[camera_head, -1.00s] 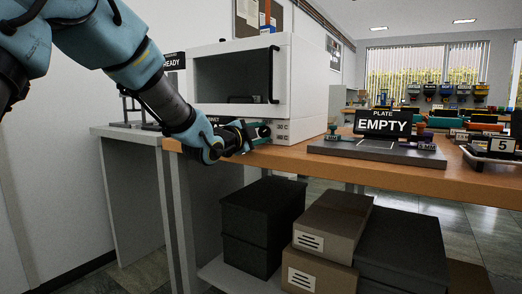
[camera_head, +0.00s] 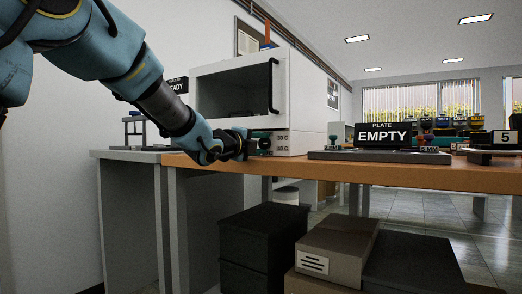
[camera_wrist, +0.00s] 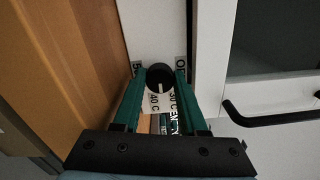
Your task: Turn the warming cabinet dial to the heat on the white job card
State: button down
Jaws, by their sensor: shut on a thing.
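The warming cabinet (camera_head: 282,95) is a white box with a dark window and a black handle, standing on the wooden bench. Its dial (camera_wrist: 160,74) is a round black knob on the white front, with a light mark towards the lower side in the wrist view. Labels reading 40 C (camera_wrist: 154,102) and 30 C (camera_wrist: 173,101) lie below the dial there; other labels are partly hidden by the fingers. My gripper (camera_wrist: 159,80) has its green fingers closed on the dial's two sides. In the head view my gripper (camera_head: 250,146) hides the dial. I cannot make out the white job card.
A black EMPTY sign (camera_head: 383,134) stands on a grey plate to the right on the wooden bench (camera_head: 330,170). The cabinet's black handle (camera_wrist: 275,115) is close to my gripper's right side. Boxes (camera_head: 335,245) sit under the bench.

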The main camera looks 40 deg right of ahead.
dwell(0.4)
jog(key=shift+c, duration=2.2)
grip_release()
jog(key=shift+f, duration=0.1)
